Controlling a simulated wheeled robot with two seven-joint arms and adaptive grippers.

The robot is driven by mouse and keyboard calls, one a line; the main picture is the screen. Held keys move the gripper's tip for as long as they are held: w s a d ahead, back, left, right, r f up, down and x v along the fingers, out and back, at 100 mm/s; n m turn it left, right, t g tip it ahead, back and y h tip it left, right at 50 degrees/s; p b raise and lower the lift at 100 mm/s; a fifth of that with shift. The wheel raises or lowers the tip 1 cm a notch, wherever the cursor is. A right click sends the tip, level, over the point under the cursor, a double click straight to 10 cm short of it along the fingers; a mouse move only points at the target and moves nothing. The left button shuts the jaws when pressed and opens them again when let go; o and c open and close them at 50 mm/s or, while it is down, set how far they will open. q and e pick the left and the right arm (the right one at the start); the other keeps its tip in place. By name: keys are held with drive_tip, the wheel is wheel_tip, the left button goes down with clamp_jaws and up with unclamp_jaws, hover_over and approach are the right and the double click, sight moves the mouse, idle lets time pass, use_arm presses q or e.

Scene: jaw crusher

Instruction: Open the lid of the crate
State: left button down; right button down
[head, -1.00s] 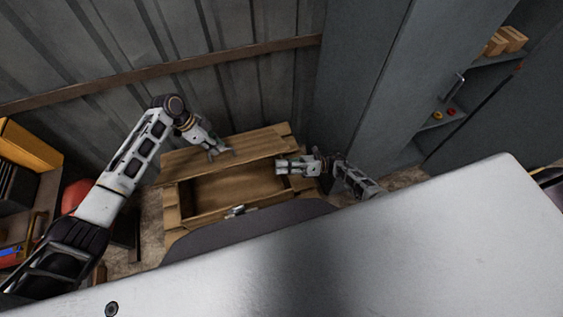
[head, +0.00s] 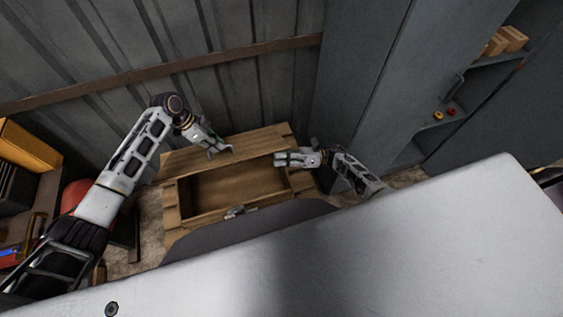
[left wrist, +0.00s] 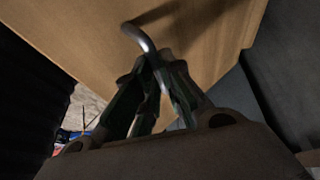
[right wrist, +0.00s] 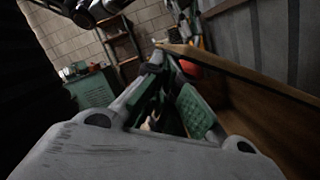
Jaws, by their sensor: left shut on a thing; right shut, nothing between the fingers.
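The wooden crate (head: 171,216) stands open, its empty-looking inside visible in the head view. Its plank lid (head: 262,140) is raised and tilted back toward the wall. My left gripper (head: 222,151) is at the lid; in the left wrist view it (left wrist: 155,68) is shut on a curved metal handle (left wrist: 137,36) against the lid's wood. My right gripper (head: 281,159) is shut and empty at the crate's right end, beside the lid's lower edge. In the right wrist view, its fingers (right wrist: 170,62) are close to a wooden panel (right wrist: 262,100). Contact there is unclear.
A metal latch (head: 238,211) is on the crate's front. A corrugated wall (head: 230,95) rises behind the crate and a grey cabinet (head: 365,80) stands to its right. A red rounded object (head: 77,193) and shelving are on the left.

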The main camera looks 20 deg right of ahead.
use_arm(q)
drive_tip(key=shift+s+a+f, duration=0.1)
drive_tip(key=shift+a+f, duration=0.1)
drive_tip(key=shift+f, duration=0.3)
use_arm(e)
drive_tip(key=shift+w+r, duration=0.25)
drive_tip(key=shift+r, duration=0.05)
use_arm(q)
drive_tip(key=c, duration=1.8)
unclamp_jaws()
drive_tip(key=shift+f, duration=0.1)
drive_tip(key=shift+c, duration=0.2)
drive_tip(key=o, duration=0.3)
drive_tip(key=shift+w+d+f, duration=0.1)
drive_tip(key=shift+w+d, duration=0.05)
drive_tip(key=shift+w, duration=0.4)
drive_tip(key=shift+s+r, duration=0.3)
drive_tip(key=shift+r, duration=0.05)
drive_tip(key=shift+w+a+r, duration=0.3)
drive_tip(key=shift+r, duration=0.35)
drive_tip(key=v, duration=1)
use_arm(e)
drive_tip(key=shift+w+f, duration=0.2)
drive_tip(key=shift+f, duration=0.05)
use_arm(q)
drive_tip(key=shift+a, duration=0.15)
